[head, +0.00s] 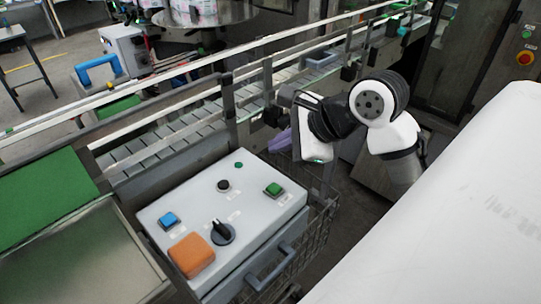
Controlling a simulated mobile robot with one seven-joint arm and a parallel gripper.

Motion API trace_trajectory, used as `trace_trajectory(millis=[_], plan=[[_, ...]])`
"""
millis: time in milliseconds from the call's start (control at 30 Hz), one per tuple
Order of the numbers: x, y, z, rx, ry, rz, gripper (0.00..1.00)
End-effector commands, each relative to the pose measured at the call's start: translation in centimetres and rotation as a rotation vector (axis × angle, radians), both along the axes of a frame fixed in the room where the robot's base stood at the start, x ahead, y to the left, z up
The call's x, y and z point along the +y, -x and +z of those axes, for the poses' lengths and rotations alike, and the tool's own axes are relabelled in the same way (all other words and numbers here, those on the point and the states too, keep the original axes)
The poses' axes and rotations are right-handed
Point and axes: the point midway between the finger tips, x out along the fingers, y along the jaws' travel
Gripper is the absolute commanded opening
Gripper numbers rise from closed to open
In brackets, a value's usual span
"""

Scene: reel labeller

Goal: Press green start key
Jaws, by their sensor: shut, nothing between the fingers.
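A control box (250,205) with a light grey sloped top stands in the front middle. My arm reaches in from the right. My gripper (279,141) is at its end, above and behind the box, apart from the green key and farther back. Its fingers look shut and empty. They are small in view and partly hidden by the wrist.
The box top also bears a blue key (169,220), an orange block (191,255), a black rotary knob (222,233), a black button (223,185) and a small green lamp (239,165). A roller conveyor (165,142) with rails runs behind. A handle (272,270) fronts the box.

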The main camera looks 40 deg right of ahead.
Motion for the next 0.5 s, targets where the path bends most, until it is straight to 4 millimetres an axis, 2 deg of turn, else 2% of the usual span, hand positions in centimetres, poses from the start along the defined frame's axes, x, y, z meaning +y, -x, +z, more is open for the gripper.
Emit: trace_trajectory(millis=[267, 500], plan=[[0.0, -0.1, -0.3, -0.002, 0.001, 0.001, 0.00], [0.0, 0.0, -2.3, 0.000, 0.001, 0.001, 0.00]])
